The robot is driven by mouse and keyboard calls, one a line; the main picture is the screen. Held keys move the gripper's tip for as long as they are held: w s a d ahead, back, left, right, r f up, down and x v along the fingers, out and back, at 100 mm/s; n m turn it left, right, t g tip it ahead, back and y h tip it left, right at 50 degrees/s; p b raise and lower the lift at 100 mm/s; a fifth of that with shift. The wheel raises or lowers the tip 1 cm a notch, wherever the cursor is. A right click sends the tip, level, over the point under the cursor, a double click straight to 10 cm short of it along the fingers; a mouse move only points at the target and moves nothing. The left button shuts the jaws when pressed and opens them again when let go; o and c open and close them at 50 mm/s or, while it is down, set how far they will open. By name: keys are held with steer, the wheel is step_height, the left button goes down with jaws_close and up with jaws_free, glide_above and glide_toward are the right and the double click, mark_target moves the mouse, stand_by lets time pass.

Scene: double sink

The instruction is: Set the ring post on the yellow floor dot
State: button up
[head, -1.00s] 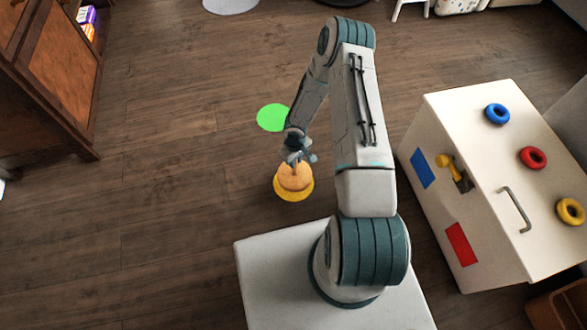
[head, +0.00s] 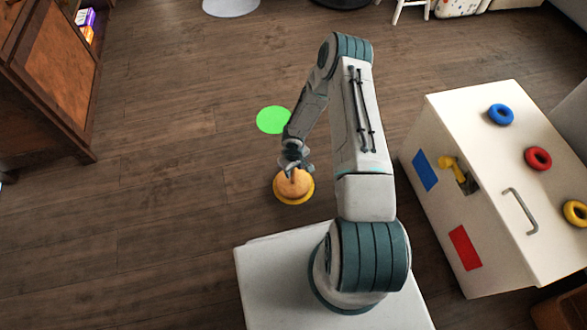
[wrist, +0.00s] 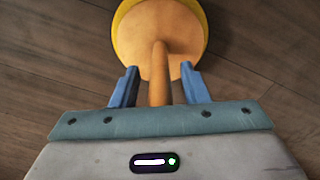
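The ring post (head: 295,185) is orange, with a round base and an upright stem. Its base is over the yellow floor dot (head: 293,202), and a yellow crescent shows around the base's edge. My gripper (head: 295,168) is right above the base at the stem. In the wrist view, my gripper (wrist: 160,88) has its blue fingers on both sides of the stem (wrist: 160,75), with a gap on each side. The base (wrist: 175,35) covers most of the dot (wrist: 122,25) there. The stem's top is hidden by the gripper.
A green floor dot (head: 273,120) lies just behind. A white cabinet (head: 500,180) stands at right with blue (head: 500,115), red (head: 538,158) and yellow (head: 576,213) rings on top. A wooden cupboard (head: 55,75) is at left. Floor between is clear.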

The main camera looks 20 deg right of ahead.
steer(key=shift+r, duration=0.1)
step_height(320, 180, up, 12)
steer(key=p, duration=0.4)
steer(key=shift+p, duration=0.35)
steer(key=shift+w+d+r, duration=0.1)
steer(key=shift+r, duration=0.2)
steer(key=s+d+r+m+h, duration=0.1)
steer(key=s+d+r+h, duration=0.1)
steer(key=r, duration=1.2)
steer(key=s+d+r+m+h, duration=0.1)
steer(key=s+d+r+m, duration=0.15)
steer(key=r, duration=1.05)
steer(key=s+a+r+m+t+y, duration=0.1)
steer(key=s+a+r+y, duration=0.2)
steer(key=s+r, duration=1.1)
steer(key=shift+s+a+r+m, duration=0.35)
steer(key=shift+s+a, duration=0.75)
steer(key=shift+c, duration=0.5)
